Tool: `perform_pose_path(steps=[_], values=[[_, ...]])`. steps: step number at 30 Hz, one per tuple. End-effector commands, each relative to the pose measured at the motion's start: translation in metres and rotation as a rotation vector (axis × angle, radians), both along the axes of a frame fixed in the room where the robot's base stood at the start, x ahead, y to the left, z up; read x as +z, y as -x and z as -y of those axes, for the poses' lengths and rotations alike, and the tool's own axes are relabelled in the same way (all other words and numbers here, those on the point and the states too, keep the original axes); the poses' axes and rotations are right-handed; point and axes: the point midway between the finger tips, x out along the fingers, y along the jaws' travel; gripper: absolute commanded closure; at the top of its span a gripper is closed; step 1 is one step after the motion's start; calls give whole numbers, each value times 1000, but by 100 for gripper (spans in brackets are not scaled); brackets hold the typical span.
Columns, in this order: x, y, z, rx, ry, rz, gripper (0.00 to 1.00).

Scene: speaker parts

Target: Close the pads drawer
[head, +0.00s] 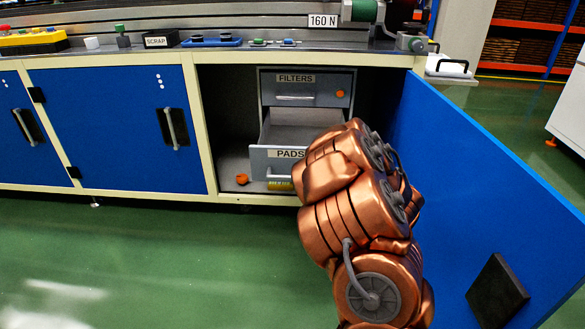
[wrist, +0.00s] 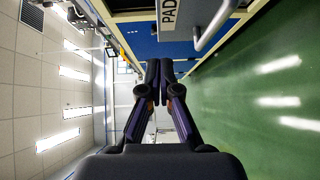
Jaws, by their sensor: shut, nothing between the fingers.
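The pads drawer (head: 259,162) is the lower drawer of a grey unit inside the open cabinet. It is pulled out, with its inside showing from above and its PADS label on the front. My arm hides its right part. In the wrist view the grey drawer front (wrist: 187,22) shows at the top with part of the label and a bar handle (wrist: 216,26). My gripper (wrist: 159,66) is shut and empty, with its fingertips just below the drawer front in that picture. Whether they touch it I cannot tell. In the head view my gripper is hidden behind my arm.
The filters drawer (head: 300,90) above is shut. The blue cabinet door (head: 455,150) stands wide open at the right. An orange part (head: 242,179) and a yellow item (head: 280,186) lie low by the drawer. Green floor (head: 150,265) is clear at left.

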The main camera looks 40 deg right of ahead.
Motion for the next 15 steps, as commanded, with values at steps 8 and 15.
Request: perform_pose_path(steps=[8, 15], values=[[-9, -2, -5, 33, 0, 32, 100], [-9, -30, -8, 33, -2, 36, 100]])
